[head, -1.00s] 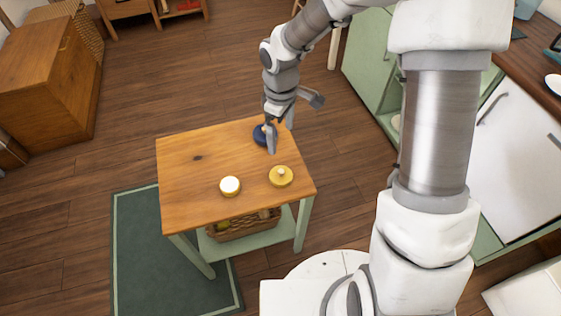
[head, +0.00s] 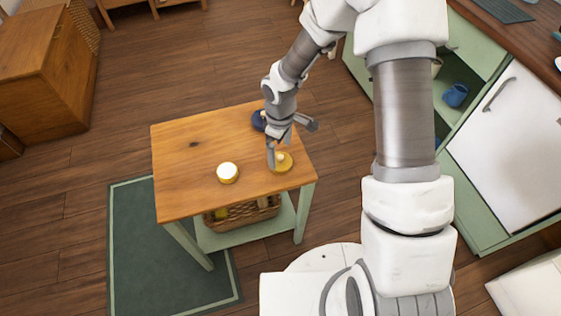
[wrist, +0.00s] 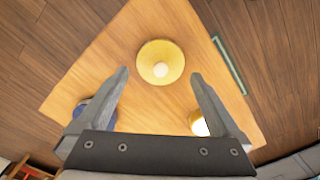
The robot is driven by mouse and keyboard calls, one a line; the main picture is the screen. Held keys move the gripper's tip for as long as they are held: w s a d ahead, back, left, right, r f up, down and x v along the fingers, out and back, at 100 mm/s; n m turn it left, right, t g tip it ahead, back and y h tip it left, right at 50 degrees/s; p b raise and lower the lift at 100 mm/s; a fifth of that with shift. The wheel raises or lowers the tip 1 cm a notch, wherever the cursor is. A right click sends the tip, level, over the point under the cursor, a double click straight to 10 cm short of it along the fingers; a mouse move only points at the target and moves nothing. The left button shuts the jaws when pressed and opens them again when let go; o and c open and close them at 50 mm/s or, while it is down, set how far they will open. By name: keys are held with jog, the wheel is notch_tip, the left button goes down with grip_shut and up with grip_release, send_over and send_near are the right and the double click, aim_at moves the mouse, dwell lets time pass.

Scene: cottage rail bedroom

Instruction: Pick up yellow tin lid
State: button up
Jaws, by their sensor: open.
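The yellow tin lid (head: 285,166) is a round yellow disc with a pale knob, flat on the small wooden table near its right front corner. In the wrist view the lid (wrist: 146,70) shows whole, centred ahead of and between the fingertips. My gripper (head: 272,158) points down over the table and hides the lid's left part in the head view. In the wrist view its two fingers (wrist: 160,76) are wide apart with nothing held. The fingers look above the lid; the exact gap is hard to tell.
The wooden table top (head: 185,190) also bears a white-topped yellow tin (head: 227,172) left of the lid and a dark blue round object (head: 258,120) behind my gripper. A wicker basket (head: 240,215) sits on the shelf below. The table's left side is clear.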

aim_at(280, 156)
notch_tip(280, 156, down, 4)
jog(key=shift+f+b, duration=0.1)
jog(key=shift+b, duration=0.5)
jog(key=shift+c, duration=0.3)
jog(key=shift+s, duration=0.1)
jog(key=c, duration=1)
